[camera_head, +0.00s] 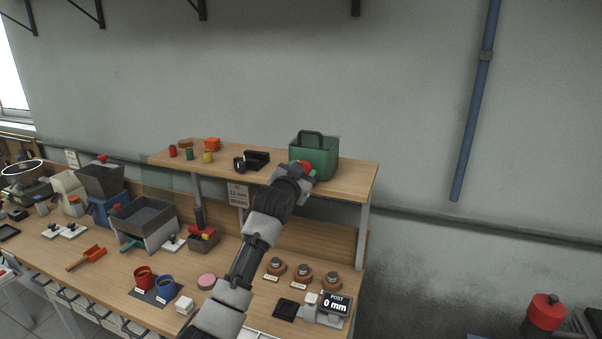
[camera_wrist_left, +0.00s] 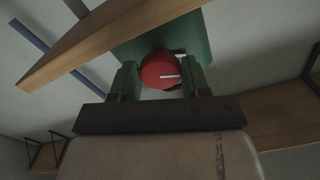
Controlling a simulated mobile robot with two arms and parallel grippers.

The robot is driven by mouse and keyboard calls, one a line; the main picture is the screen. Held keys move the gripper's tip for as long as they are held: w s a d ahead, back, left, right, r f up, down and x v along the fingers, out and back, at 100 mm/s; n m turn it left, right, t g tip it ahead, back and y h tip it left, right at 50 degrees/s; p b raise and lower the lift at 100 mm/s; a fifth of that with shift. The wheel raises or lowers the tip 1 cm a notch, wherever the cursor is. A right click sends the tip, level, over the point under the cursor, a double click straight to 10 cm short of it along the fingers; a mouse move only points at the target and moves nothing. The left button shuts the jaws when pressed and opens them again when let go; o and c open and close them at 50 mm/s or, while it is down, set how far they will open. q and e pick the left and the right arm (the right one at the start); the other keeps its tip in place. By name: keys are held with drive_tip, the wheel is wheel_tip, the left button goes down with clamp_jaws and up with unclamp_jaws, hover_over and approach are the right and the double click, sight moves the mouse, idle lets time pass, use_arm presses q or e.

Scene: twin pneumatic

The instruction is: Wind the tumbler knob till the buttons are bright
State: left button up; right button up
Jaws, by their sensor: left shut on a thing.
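The tumbler is a green box (camera_head: 322,156) with a raised handle-like top, standing on the right part of the upper wooden shelf; it also shows in the left wrist view (camera_wrist_left: 195,30). Its round red knob (camera_wrist_left: 154,68) has a white mark pointing right in that view. In the head view a bit of the red knob (camera_head: 305,166) shows past my wrist. My left gripper (camera_wrist_left: 160,75) is shut on the knob, one finger at each side. My right gripper is out of view. I cannot make out the buttons.
The wooden shelf (camera_head: 358,179) also holds a black open box (camera_head: 257,160) and small coloured cans. On the bench below are a grey hopper tray (camera_head: 143,216), red and blue cups, round brown stands and a gauge reading 0 mm (camera_head: 335,303).

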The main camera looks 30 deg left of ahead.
use_arm(q)
drive_tip(key=m+p, duration=0.4)
drive_tip(key=m, duration=1.8)
drive_tip(key=shift+r, duration=0.1)
drive_tip(key=shift+m, duration=0.5)
drive_tip(key=o, duration=0.9)
